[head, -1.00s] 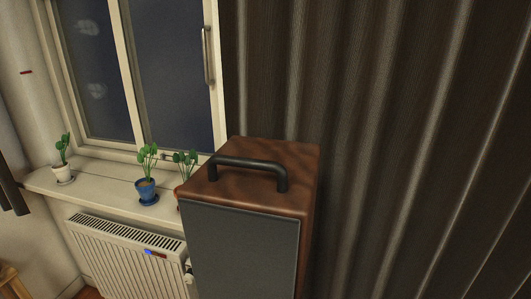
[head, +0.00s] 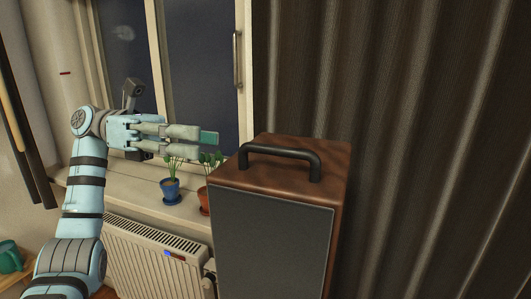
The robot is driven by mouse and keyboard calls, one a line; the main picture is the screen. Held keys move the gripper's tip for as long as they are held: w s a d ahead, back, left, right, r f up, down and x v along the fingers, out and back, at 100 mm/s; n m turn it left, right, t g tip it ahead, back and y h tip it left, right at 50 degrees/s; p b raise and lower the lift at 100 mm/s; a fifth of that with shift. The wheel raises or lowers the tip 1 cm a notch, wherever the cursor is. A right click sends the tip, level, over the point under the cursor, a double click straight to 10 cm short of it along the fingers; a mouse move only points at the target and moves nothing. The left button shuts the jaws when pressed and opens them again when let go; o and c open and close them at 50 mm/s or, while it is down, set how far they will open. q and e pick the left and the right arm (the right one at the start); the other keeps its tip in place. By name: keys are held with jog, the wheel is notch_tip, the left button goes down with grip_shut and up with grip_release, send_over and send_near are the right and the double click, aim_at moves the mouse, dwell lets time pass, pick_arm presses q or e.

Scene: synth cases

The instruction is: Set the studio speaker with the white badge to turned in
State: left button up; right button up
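A tall studio speaker (head: 275,240) with a brown wood case and a dark grey front stands upright in the middle of the head view. A black bar handle (head: 280,157) is on its top. Its lower part is cut off by the frame, and no white badge shows on the visible part. My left gripper (head: 205,142) is to the left of the speaker's top, in front of the window, pointing right. Its fingers look apart, with a teal pad at the tip, and it appears empty. It is apart from the handle in the picture. My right gripper is out of view.
A windowsill (head: 120,188) holds a blue potted plant (head: 170,190) and a terracotta pot (head: 203,200) close beside the speaker. A white radiator (head: 150,260) is below. A dark curtain (head: 430,150) hangs behind and right. A teal object (head: 10,258) sits lower left.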

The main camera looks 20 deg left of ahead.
aim_at(254, 147)
pick_arm(q)
jog(key=d, duration=1.2)
jog(key=shift+s, duration=0.25)
jog(key=shift+a, duration=0.1)
grip_shut()
